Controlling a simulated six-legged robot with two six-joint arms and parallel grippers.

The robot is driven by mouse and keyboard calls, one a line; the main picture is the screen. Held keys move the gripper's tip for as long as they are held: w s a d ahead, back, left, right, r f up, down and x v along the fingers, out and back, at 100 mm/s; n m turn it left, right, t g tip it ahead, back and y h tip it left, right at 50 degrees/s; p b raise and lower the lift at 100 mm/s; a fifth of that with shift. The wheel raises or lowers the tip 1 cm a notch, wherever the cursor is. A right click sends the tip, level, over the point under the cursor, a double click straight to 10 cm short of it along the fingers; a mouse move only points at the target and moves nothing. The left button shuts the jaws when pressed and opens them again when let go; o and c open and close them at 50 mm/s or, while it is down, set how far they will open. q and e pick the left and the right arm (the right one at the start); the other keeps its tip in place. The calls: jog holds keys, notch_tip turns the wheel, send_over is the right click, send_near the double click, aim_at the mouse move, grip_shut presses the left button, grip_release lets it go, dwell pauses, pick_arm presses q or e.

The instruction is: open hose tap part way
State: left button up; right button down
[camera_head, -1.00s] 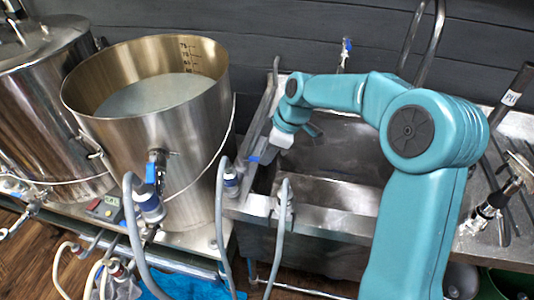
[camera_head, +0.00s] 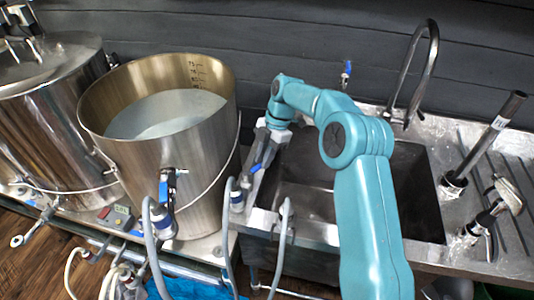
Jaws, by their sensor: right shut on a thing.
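A small blue lever (camera_head: 256,167) shows at the left edge of the sink, beside the grey hose fittings; it appears to be the hose tap's handle. My right gripper (camera_head: 264,150) reaches over the sink from the right and points down at this lever. Its jaws are small and partly hidden by the wrist. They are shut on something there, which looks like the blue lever. The tap body below is hard to make out. My left gripper is not in view.
An open steel kettle (camera_head: 210,140) with a blue-handled valve (camera_head: 166,188) stands left of the sink (camera_head: 418,190). Grey hoses (camera_head: 284,235) hang in front. A curved faucet (camera_head: 432,50) and a small blue-handled wall tap (camera_head: 347,70) are behind. The right drainboard holds upright fittings.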

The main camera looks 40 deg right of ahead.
jog(key=shift+w+n+p, duration=0.3)
jog(key=shift+n+p, duration=0.05)
jog(key=shift+n, duration=0.15)
jog(key=c, duration=1.1)
grip_release()
jog(key=shift+o, duration=0.2)
